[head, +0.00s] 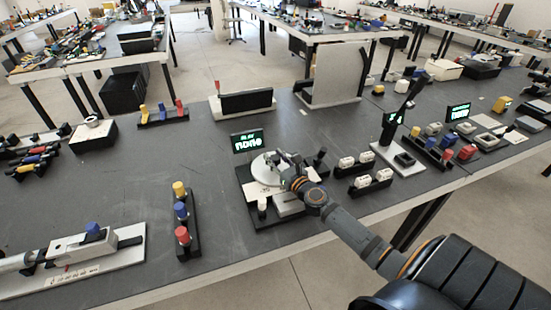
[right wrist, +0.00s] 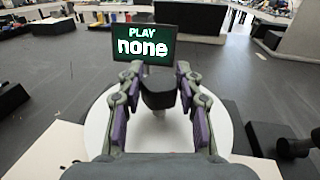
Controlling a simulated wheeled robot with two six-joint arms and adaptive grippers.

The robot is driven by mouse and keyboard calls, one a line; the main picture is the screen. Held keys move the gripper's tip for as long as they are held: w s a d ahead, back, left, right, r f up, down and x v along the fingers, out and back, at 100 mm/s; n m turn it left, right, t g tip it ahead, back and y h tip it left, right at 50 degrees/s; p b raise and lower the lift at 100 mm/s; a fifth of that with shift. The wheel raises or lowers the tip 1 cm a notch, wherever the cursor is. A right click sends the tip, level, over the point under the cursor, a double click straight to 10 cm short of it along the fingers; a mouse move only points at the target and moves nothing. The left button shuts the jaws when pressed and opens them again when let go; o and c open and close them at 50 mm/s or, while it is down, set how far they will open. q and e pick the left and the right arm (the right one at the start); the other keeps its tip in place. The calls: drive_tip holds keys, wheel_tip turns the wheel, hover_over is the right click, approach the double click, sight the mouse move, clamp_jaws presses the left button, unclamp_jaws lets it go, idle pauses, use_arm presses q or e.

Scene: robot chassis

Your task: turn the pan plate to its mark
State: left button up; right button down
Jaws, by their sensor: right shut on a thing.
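The pan plate (head: 259,169) is a round white disc on a light base near the middle of the table in the head view. It also shows in the right wrist view (right wrist: 95,125), under my fingers. My right gripper (head: 283,164) is over the plate from the right. In the right wrist view my right gripper (right wrist: 160,88) is shut on a dark upright grip (right wrist: 158,92) at the plate. A small screen (head: 247,141) behind the plate reads "PLAY none" in the right wrist view (right wrist: 155,44). I cannot make out the mark. My left gripper is not in view.
A black stand with yellow, blue and red knobs (head: 182,215) is left of the plate. Black holders with white pieces (head: 370,181) are to its right. A black panel (head: 246,102) stands behind. Dark tabletop left of the screen is clear.

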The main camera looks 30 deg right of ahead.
drive_tip(key=shift+a+r+m+h+p, duration=0.1)
drive_tip(key=shift+r+m+h+p, duration=0.1)
drive_tip(key=shift+m+h+p, duration=0.4)
drive_tip(key=shift+r+m+h+p, duration=0.2)
drive_tip(key=shift+m+h+p, duration=0.1)
drive_tip(key=shift+h+p, duration=0.5)
drive_tip(key=shift+f+m+g+h+p, duration=0.15)
drive_tip(key=shift+m+g+h+p, duration=0.2)
drive_tip(key=shift+m+h, duration=0.35)
drive_tip(key=shift+f+m+g+h, duration=0.2)
drive_tip(key=shift+m+g+h, duration=0.6)
drive_tip(key=shift+h, duration=0.9)
drive_tip(key=shift+t, duration=0.25)
drive_tip(key=c, duration=0.9)
unclamp_jaws()
drive_tip(key=shift+o, duration=0.2)
